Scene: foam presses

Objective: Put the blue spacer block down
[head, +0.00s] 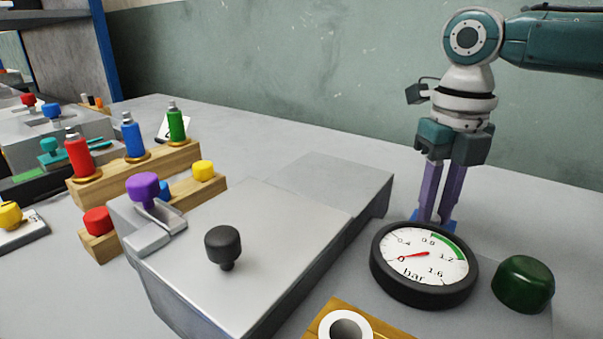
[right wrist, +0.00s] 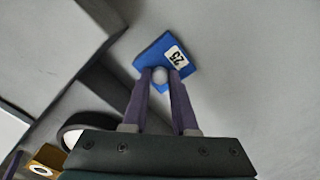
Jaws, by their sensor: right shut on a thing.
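My right gripper (head: 436,215) points down behind the pressure gauge, its purple fingers shut on the blue spacer block (head: 449,226). In the right wrist view the blue block (right wrist: 158,53) bears a white label reading 25. A round grey knob (right wrist: 160,75) on it sits between the two fingertips (right wrist: 161,80). In the head view the gauge hides most of the block, and I cannot tell whether its underside touches the table.
The black-rimmed gauge (head: 424,294) and a dark green button (head: 522,284) stand in front of the block. A grey press housing (head: 270,235) lies to the left. The grey table (head: 520,210) is clear behind and right.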

